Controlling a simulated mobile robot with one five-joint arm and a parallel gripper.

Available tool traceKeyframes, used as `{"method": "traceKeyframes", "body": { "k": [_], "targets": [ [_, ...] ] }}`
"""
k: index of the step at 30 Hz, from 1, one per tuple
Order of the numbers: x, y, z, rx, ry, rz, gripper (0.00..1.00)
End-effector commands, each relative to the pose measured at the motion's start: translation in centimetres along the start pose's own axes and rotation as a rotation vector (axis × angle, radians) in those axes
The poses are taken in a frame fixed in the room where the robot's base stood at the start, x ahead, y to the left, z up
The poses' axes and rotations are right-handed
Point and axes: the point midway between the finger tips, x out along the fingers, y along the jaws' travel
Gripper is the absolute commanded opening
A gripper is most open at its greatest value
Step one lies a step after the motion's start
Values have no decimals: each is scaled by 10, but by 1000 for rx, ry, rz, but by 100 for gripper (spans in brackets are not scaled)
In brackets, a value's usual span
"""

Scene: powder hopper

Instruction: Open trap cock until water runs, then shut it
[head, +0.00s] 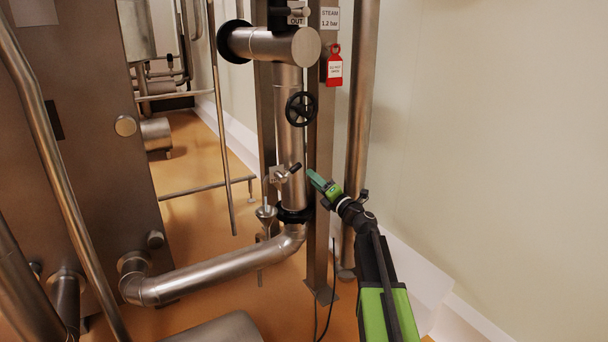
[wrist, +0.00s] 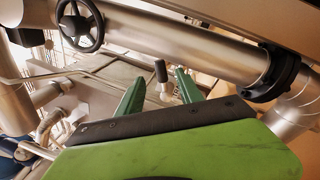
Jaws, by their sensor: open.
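The trap cock (head: 281,175) is a small metal valve on the side of the vertical steel pipe, with a black-tipped lever (head: 294,168) pointing up and right. A metal funnel (head: 265,212) sits below it, and I see no water running. My gripper (head: 318,180) is open, just right of the lever and apart from it in the head view. In the wrist view the black lever tip (wrist: 161,71) shows beyond and between the two green fingers of my gripper (wrist: 156,84). The cock body is partly hidden there by the fingers.
A black handwheel (head: 301,109) is on the pipe above the cock. A red tag (head: 334,66) hangs on the steel post (head: 321,130) beside the pipe. A bent pipe (head: 215,276) runs low to the left. The pale wall (head: 490,150) bounds the right side.

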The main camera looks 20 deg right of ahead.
Motion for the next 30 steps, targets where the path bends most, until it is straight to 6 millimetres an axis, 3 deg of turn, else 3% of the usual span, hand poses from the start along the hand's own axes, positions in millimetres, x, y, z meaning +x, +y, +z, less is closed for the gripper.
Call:
{"method": "traceKeyframes", "body": {
  "k": [1,3,9,30],
  "targets": [
    [-19,-1,-3,0,-2,-1,43],
    [-35,-1,-2,0,-2,-1,43],
    [-65,-1,0,-1,-1,-1,43],
    [-70,-1,1,0,0,0,43]
  ]
}}
